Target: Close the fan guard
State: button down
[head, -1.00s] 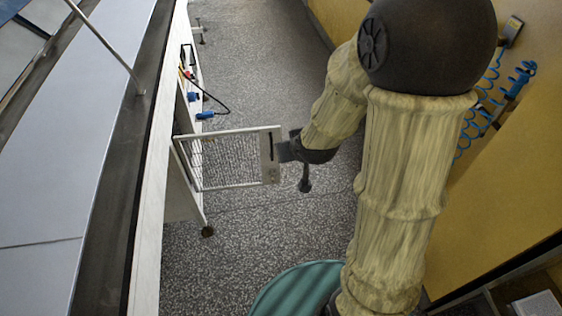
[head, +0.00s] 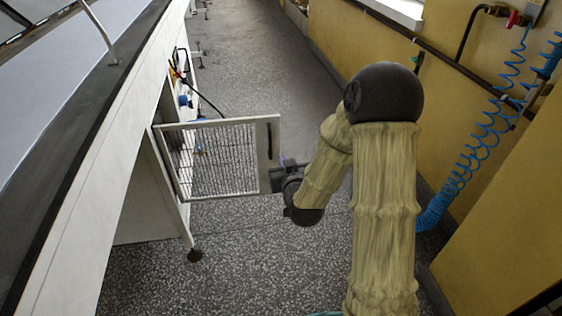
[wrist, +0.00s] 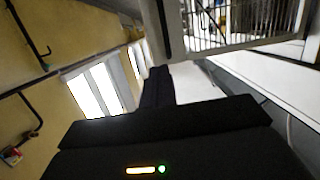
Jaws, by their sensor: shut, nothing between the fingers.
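The fan guard (head: 216,121) is a pale frame with wire mesh. It stands open, sticking out to the right from the side of the long white machine (head: 92,150), its left edge at the machine. A dark upright handle slot (head: 270,141) shows on its free right-hand plate. My gripper (head: 277,174) is shut and empty at that free edge, low on the plate. In the wrist view my dark gripper (wrist: 157,86) points at the guard's end plate (wrist: 171,30), with the mesh to the right. I cannot tell whether they touch.
Blue and red fittings with a black cable (head: 184,78) hang on the machine side behind the guard. A yellow wall with a coiled blue hose (head: 465,160) stands at the right. Speckled floor (head: 265,60) is clear between them.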

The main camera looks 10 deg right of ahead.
notch_tip(320, 180, down, 6)
jog(key=d+m+t+h+b, duration=0.1)
jog(key=t+b, duration=0.1)
jog(key=b, duration=0.3)
jog(key=shift+w+d+h+b, duration=0.15)
jog(key=shift+w+h+b, duration=0.15)
jog(key=shift+w, duration=0.15)
jog(key=shift+w, duration=0.1)
